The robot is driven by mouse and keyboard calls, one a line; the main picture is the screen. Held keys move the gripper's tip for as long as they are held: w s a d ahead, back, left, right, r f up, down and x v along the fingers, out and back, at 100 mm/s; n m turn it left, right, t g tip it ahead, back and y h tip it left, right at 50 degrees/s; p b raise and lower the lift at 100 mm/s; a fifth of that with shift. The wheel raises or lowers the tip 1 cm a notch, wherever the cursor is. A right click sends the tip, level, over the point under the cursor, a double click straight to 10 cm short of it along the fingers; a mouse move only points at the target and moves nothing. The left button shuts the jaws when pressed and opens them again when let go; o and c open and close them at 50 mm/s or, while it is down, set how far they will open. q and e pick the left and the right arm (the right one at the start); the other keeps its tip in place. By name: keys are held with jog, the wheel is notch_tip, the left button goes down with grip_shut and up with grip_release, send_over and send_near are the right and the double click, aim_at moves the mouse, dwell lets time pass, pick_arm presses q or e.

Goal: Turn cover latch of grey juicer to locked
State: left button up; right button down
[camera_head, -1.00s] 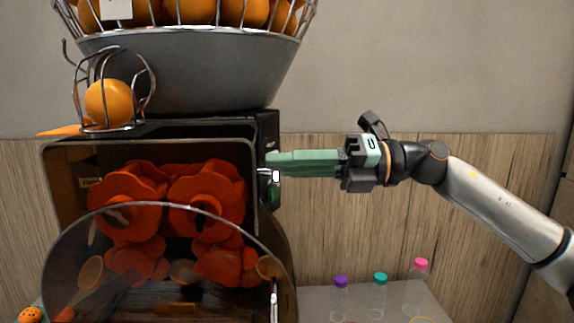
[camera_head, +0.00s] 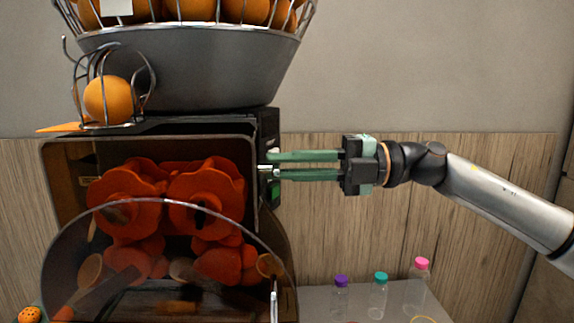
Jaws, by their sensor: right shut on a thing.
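The grey juicer (camera_head: 190,75) stands at the left, with an open-fronted housing holding orange-red squeezing parts (camera_head: 125,200). A clear, round-topped cover (camera_head: 170,206) is in front of the lower half. The small cover latch (camera_head: 265,170) is on the housing's right side, mostly hidden by my fingertips. My right gripper (camera_head: 272,166) reaches in from the right with its two green fingers one above the other, shut on the latch. The latch's exact angle cannot be read. My left gripper is not in view.
Oranges (camera_head: 195,12) fill the wire basket on top, and one orange (camera_head: 109,99) sits in a wire holder. Bottles with purple (camera_head: 341,282), teal (camera_head: 380,277) and pink (camera_head: 421,263) caps stand on the counter at lower right.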

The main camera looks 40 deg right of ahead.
dwell(0.4)
jog(key=c, duration=0.9)
grip_release()
pick_arm(q)
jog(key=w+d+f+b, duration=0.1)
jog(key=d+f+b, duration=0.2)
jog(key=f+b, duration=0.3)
jog(key=b, duration=0.4)
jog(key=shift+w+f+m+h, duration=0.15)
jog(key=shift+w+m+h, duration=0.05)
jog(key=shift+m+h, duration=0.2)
pick_arm(e)
jog(key=v, duration=1.2)
jog(key=shift+s+d, duration=0.1)
jog(key=shift+d, duration=0.2)
